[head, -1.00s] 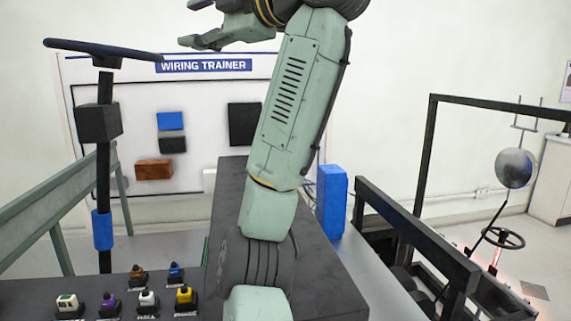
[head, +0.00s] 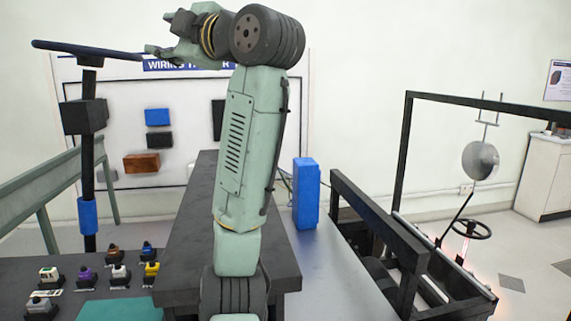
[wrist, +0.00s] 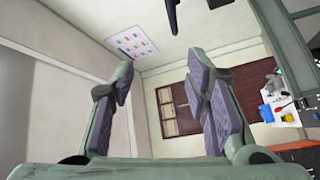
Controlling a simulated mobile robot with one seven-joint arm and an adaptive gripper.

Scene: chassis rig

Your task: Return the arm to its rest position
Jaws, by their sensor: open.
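My arm stands raised in the middle of the head view, bent at a dark joint near the top, with its end pointing left. My gripper (head: 152,50) shows in part there, near the right end of the steering wheel (head: 88,51); I cannot tell the gap between them. In the wrist view my gripper (wrist: 162,82) is open, its two padded fingers well apart with nothing between them. Behind them are a wall, a ceiling panel and a brown window.
Several coloured connectors (head: 118,276) sit on the dark bench at lower left. A wiring trainer board (head: 185,100) stands behind the arm. A blue block (head: 306,193) is right of the arm, and a black chassis frame (head: 405,160) stands farther right. Open air lies between arm and frame.

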